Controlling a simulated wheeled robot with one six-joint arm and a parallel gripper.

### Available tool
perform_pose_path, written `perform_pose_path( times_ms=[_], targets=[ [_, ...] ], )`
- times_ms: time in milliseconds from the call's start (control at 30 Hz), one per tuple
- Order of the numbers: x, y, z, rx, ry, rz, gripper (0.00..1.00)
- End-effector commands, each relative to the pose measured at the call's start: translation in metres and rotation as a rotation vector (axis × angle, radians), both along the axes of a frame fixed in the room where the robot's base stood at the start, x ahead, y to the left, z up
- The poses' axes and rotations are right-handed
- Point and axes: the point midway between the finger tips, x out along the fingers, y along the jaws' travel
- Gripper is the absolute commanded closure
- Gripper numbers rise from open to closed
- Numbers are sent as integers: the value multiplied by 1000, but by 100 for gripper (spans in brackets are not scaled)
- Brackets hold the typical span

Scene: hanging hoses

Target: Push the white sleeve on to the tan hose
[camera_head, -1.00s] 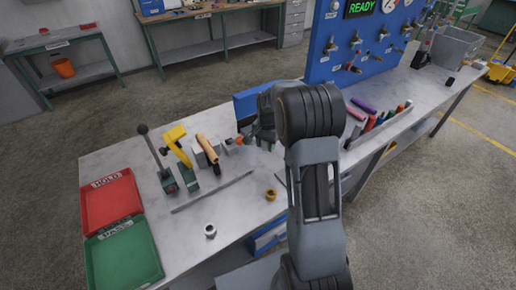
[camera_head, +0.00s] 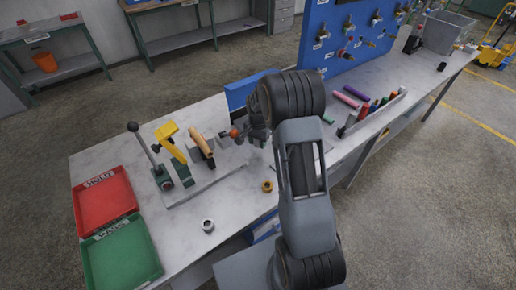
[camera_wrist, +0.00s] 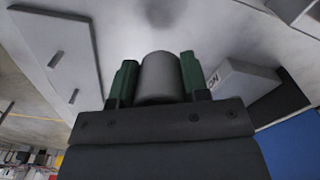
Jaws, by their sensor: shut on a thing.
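The tan hose (camera_head: 202,145) lies slanted at a pale block on the bench, left of my gripper. My gripper (camera_head: 246,133) is low over the bench, to the right of the hose, partly hidden by my arm. The far end of the sleeve and any contact with the hose cannot be made out. A small orange piece (camera_head: 234,132) shows between hose and gripper.
A lever clamp (camera_head: 150,160) and a yellow-handled clamp (camera_head: 171,142) stand left of the hose. A white ring (camera_head: 208,225) and a brass ring (camera_head: 267,186) lie in front. Red (camera_head: 103,207) and green (camera_head: 123,265) trays are at left. A blue board (camera_head: 345,35) stands behind.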

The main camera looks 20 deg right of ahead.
Motion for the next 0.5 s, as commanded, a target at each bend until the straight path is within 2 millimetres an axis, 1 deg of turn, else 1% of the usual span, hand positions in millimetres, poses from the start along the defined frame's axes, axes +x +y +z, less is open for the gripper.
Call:
perform_pose_path(
  times_ms=[200,300,400,500],
  targets=[
    [-1,0,-29,1,4,0,100],
    [0,0,-39,0,3,0,100],
    [0,0,-45,0,0,0,100],
    [0,0,-46,0,-1,0,100]
  ],
)
